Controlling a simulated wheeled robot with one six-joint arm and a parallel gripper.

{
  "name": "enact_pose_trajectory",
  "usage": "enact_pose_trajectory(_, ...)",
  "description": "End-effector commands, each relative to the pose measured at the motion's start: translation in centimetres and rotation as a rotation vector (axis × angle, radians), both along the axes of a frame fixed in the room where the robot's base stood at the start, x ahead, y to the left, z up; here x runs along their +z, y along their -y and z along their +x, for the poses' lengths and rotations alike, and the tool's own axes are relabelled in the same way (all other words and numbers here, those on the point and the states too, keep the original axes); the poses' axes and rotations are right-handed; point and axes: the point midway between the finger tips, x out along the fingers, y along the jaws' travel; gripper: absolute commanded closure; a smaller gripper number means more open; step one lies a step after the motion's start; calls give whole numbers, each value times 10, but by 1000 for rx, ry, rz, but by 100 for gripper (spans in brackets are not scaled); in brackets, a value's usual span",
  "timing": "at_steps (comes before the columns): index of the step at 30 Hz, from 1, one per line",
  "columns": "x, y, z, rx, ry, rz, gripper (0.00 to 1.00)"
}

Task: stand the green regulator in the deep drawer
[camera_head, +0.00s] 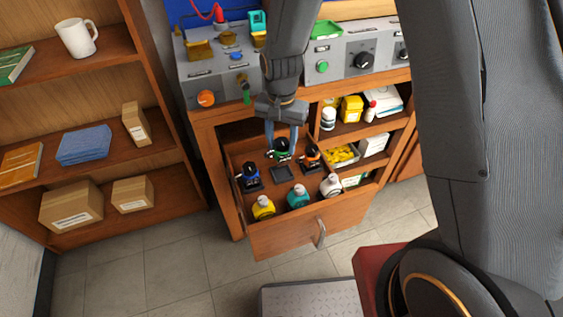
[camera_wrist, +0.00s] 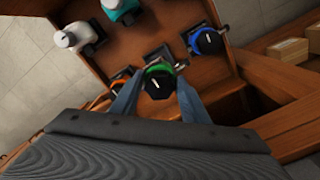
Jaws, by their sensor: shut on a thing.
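The green regulator (camera_head: 282,147) is between the fingers of my gripper (camera_head: 281,139), over the back part of the open deep drawer (camera_head: 285,236). In the wrist view the green regulator (camera_wrist: 158,83) shows a black knob and a green ring, with a finger of my gripper (camera_wrist: 157,98) on each side. The gripper is shut on it. An empty dark square holder (camera_head: 282,173) is just in front of it in the drawer. I cannot tell whether the regulator's underside touches the drawer floor.
In the drawer, a blue regulator (camera_head: 250,176) stands at left and an orange one (camera_head: 311,157) at right, close to my fingers. Yellow (camera_head: 263,208), teal (camera_head: 298,196) and white (camera_head: 330,186) bottles line the front. The bench top (camera_head: 300,92) overhangs behind.

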Motion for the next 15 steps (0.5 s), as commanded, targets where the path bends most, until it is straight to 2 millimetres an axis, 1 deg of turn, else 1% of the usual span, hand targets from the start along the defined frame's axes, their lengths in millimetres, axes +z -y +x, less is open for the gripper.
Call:
enact_pose_trajectory(3, -15, 0, 0, 0, -1, 0, 100)
enact_pose_trajectory(8, -26, 0, 0, 0, 0, 0, 100)
enact_pose_trajectory(15, -55, 0, 0, 0, -1, -1, 100)
